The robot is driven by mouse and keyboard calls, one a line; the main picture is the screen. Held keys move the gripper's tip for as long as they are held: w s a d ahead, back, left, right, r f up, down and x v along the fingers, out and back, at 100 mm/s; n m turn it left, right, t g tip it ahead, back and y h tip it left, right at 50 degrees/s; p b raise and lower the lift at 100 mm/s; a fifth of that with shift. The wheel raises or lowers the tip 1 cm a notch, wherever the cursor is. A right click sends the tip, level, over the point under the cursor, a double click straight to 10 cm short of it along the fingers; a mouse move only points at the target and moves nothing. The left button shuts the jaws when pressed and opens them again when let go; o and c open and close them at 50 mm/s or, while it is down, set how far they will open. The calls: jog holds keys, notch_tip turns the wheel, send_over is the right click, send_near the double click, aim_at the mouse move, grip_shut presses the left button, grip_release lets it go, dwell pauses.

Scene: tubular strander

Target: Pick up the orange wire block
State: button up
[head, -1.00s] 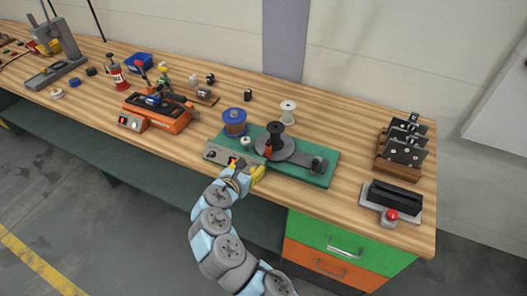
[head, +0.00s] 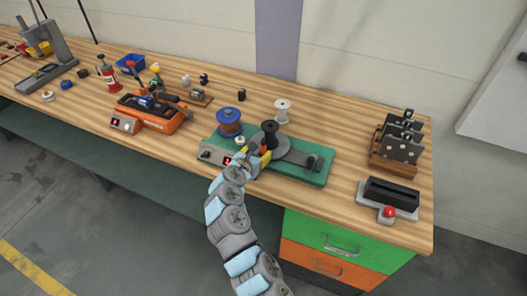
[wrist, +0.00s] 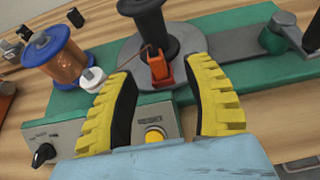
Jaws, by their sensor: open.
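The orange wire block (wrist: 160,70) sits on the grey disc of the green machine, in front of the black spool (wrist: 150,22), with a thin wire rising from it. It shows small in the head view (head: 264,148), partly behind my gripper. My gripper (wrist: 159,74) is open, with its yellow fingertips on either side of the block in the wrist view. The block appears just beyond or between the tips; whether they touch it, I cannot tell. In the head view, my gripper (head: 261,158) is over the front edge of the green machine.
The green machine base (head: 310,171) carries a control box with a knob and a yellow button (wrist: 154,136). A copper-wound blue spool (wrist: 58,55) and a small white piece (wrist: 92,78) stand left. An orange machine (head: 150,118) stands further left.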

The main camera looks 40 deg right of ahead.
aim_at(262, 147)
jog(key=shift+b+x, duration=0.35)
jog(key=shift+x, duration=0.95)
jog(key=shift+w+b+x, duration=0.25)
jog(key=shift+b+x, duration=0.25)
jog(key=shift+x, duration=1.2)
jog(key=shift+a+f, duration=0.1)
jog(key=shift+a, duration=0.05)
grip_shut()
